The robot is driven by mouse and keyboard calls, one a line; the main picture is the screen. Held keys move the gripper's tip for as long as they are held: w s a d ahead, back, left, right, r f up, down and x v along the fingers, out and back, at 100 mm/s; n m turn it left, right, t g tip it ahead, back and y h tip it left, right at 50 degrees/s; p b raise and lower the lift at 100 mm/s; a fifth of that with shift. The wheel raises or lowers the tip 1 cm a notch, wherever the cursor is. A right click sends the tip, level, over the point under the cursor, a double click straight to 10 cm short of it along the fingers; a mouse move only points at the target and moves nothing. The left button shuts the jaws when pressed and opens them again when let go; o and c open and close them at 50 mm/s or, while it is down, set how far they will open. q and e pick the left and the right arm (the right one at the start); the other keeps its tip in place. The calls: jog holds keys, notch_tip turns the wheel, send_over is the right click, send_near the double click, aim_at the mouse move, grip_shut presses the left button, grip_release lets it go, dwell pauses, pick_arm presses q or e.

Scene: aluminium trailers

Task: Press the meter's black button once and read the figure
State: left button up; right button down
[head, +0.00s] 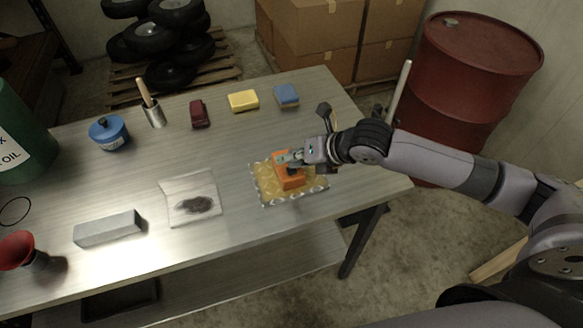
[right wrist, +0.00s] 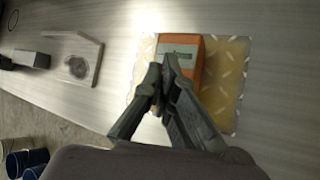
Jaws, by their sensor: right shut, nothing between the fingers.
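The orange meter (head: 287,178) lies on a yellowish patterned plate (head: 262,196) on the workbench. It also shows in the right wrist view (right wrist: 192,77), with a small greyish display strip (right wrist: 180,50) near its upper end. My right gripper (head: 291,163) is over the meter. In the right wrist view its fingers (right wrist: 166,60) are shut with nothing between them, and their tips overlap the meter's face. I cannot tell whether the tips touch it. The fingers hide part of the meter, and I cannot make out the black button or any figure. My left gripper is not in view.
A red drum (head: 470,90) stands beyond the right end.

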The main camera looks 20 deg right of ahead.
jog(key=shift+f, duration=0.45)
dwell(0.7)
jog(key=shift+r, duration=0.1)
jog(key=shift+r+p, duration=0.8)
jog(key=shift+p, duration=0.1)
notch_tip(320, 180, up, 5)
jog(key=p, duration=0.5)
jog(key=shift+r, duration=0.1)
dwell(0.6)
